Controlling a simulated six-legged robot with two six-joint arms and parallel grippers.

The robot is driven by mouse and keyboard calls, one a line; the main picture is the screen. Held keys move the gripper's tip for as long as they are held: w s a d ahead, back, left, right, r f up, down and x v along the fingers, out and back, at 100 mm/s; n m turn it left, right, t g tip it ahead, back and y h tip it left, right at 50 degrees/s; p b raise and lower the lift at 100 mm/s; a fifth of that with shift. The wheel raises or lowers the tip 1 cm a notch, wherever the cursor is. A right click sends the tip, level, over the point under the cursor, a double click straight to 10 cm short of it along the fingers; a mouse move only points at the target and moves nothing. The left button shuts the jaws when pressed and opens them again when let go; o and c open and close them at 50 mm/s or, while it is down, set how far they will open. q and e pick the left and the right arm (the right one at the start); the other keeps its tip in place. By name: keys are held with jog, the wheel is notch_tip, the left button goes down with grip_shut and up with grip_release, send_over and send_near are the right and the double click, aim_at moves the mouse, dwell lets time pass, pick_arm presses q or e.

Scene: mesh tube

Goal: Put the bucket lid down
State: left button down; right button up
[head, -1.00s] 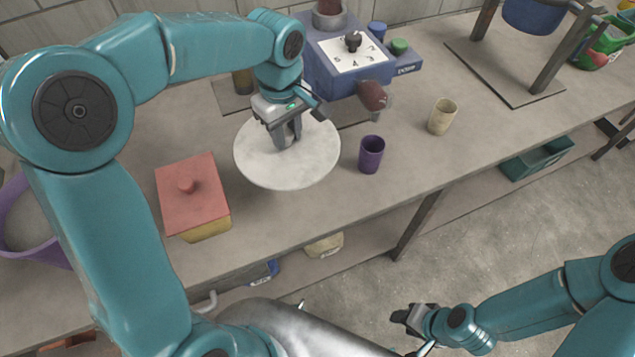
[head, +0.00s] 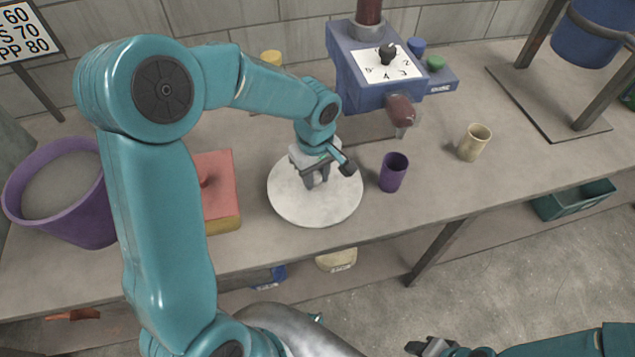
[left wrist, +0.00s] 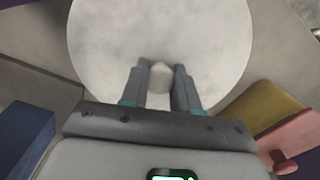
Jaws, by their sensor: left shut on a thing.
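The bucket lid (head: 312,209) is a pale grey round disc with a small knob at its centre. It lies flat at the bench's front half, between the red-topped box and the purple cup. My left gripper (head: 317,180) points down on it and is shut on its knob. The left wrist view shows the lid (left wrist: 160,30) and the knob between both fingers (left wrist: 160,80). I cannot tell whether the lid touches the bench. The purple bucket (head: 75,205) stands open at the far left. My right gripper (head: 428,346) is low at the bottom edge, its jaws unclear.
The red-topped box (head: 218,185) is close to the lid's left. The purple cup (head: 393,172) is close to its right, with a beige cup (head: 474,142) beyond. A blue machine with a dial (head: 375,75) stands behind. The bench's front edge is near.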

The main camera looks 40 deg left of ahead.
aim_at(316, 184)
pick_arm(q)
notch_tip(316, 184, down, 3)
jog(key=shift+s+r, duration=0.1)
jog(key=shift+r, duration=0.05)
jog(key=shift+f, duration=0.25)
jog(key=shift+d, duration=0.1)
jog(key=shift+f, duration=0.15)
jog(key=c, duration=0.8)
grip_release()
jog(key=shift+c, duration=0.2)
